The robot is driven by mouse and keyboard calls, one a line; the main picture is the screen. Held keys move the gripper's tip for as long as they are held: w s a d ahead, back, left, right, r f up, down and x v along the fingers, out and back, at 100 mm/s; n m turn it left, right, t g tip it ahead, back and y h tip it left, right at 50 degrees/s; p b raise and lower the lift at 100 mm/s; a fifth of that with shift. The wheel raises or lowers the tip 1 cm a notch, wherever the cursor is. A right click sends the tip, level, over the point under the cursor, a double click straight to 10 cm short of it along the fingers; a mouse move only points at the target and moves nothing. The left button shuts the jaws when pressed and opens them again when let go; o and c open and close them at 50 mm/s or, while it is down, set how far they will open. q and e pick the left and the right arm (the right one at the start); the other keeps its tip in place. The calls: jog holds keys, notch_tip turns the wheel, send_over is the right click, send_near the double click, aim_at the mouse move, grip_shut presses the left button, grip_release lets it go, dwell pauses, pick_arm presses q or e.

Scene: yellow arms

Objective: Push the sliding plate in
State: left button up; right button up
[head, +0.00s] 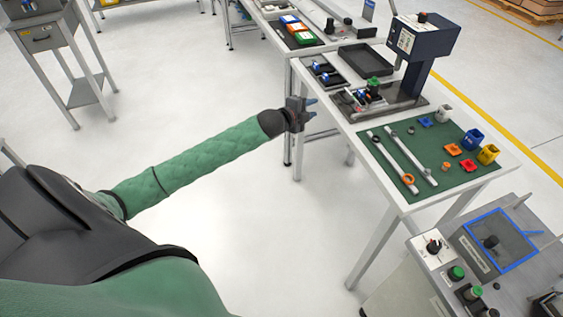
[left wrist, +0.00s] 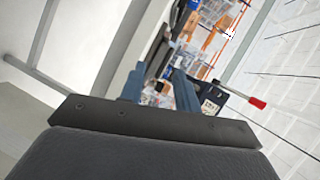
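A dark blue press-like machine (head: 424,42) stands on the white table on a grey base. A small dark fixture with a green-topped part (head: 373,84) sits at its foot on the left; this may be the sliding plate, but it is too small to tell. My left gripper (head: 311,108) is in the air just off the table's left edge, to the left of the machine and apart from it. Its two bluish fingers are spread and empty; they also show in the left wrist view (left wrist: 158,90). My right gripper is not in view.
A green mat (head: 450,150) with rails, orange rings and coloured blocks covers the table's near part. Black trays (head: 361,59) lie behind the fixture. A control station with a blue-framed panel (head: 497,240) stands at lower right. The floor left of the table is clear.

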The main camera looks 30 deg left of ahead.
pick_arm(q)
jog(key=w+a+f+n+g+y, duration=0.1)
jog(key=w+a+f+n+y, duration=0.15)
jog(key=a+f+n, duration=0.45)
jog(key=s+f+n+g+y, duration=0.1)
jog(key=s+f+n+g, duration=0.1)
jog(key=f, duration=0.8)
jog(key=s+a+f+n+g+y+p, duration=0.1)
jog(key=s+f, duration=0.4)
jog(key=f, duration=0.5)
jog(key=shift+a+f+n+g+y, duration=0.35)
jog(key=shift+n+g, duration=0.35)
jog(key=shift+n, duration=0.5)
